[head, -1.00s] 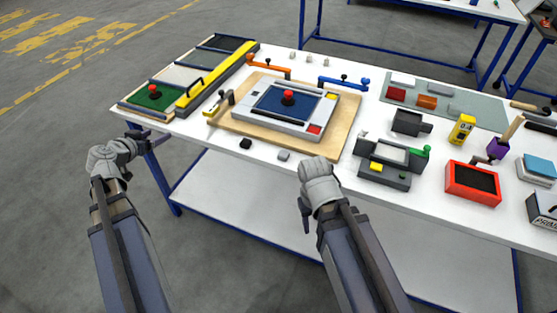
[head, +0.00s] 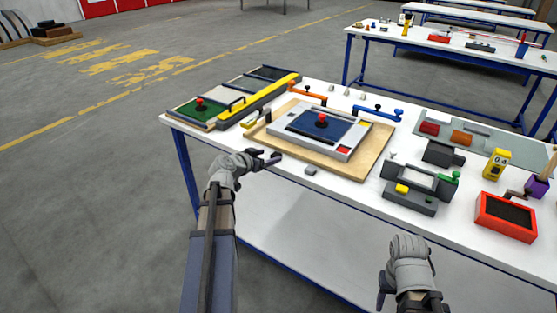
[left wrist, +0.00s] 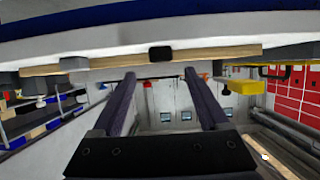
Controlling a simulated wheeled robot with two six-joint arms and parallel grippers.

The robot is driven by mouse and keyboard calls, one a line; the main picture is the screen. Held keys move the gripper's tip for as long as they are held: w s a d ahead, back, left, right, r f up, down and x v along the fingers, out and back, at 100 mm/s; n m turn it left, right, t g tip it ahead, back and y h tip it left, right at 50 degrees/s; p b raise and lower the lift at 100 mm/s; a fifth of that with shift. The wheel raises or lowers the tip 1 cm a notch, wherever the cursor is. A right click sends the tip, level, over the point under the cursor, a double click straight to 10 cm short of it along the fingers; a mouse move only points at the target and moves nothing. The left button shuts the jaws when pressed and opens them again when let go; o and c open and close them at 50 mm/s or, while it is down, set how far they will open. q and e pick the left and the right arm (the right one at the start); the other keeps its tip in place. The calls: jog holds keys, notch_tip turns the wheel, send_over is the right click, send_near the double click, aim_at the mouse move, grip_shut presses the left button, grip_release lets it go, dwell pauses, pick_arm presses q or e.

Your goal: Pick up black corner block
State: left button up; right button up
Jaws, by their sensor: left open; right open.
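The black corner block (left wrist: 160,53) sits on the white table's edge in the left wrist view, ahead of and roughly centred between my left gripper's two spread fingers (left wrist: 160,74). The fingers are open with nothing between them. In the head view my left gripper (head: 268,157) is at the table's near edge and appears to cover the black block, which I cannot make out there. My right gripper (head: 386,288) is open and empty, low in front of the table at the lower right.
A small grey block (head: 311,170) lies right of my left gripper, and also shows in the left wrist view (left wrist: 73,63). Behind stands a wooden board (head: 372,150) with a grey-and-blue panel (head: 318,128). A green fixture (head: 196,111) and yellow bar (head: 262,97) are at left.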

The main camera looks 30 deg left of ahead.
aim_at(276, 154)
pick_arm(q)
jog(key=shift+b+x, duration=1.15)
jog(key=shift+x, duration=1.55)
jog(key=shift+s+a+f, duration=0.1)
jog(key=shift+a, duration=0.05)
jog(key=shift+c, duration=0.4)
grip_shut()
